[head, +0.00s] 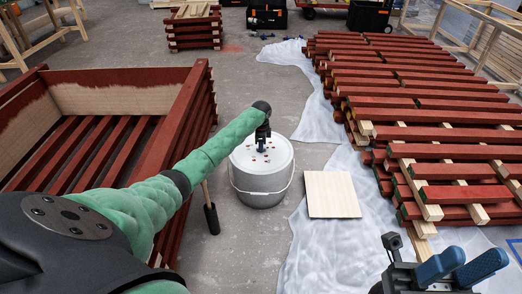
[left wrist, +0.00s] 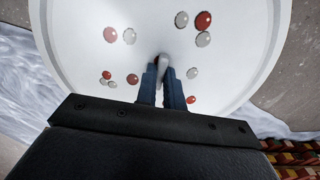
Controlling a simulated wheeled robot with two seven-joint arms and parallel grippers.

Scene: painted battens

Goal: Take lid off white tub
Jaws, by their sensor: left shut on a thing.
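The white tub (head: 258,197) stands on the concrete floor in the middle of the head view, its wire handle hanging at the sides. Its round white lid (head: 276,152) has red and grey paint spots and appears to sit on the rim. The lid fills most of the left wrist view (left wrist: 90,65). My left gripper (head: 261,147) is above the lid's middle, its blue fingers shut on the small grey lid handle (left wrist: 164,62). The fingers partly hide the handle. My right gripper (head: 482,256) is at the bottom right, open and empty, away from the tub.
A square wooden board (head: 331,195) lies right of the tub, on the edge of plastic sheeting (head: 318,238). Stacked red battens (head: 440,133) fill the right. A red slatted crate (head: 178,122) stands left, close to my left arm. Bare floor lies behind the tub.

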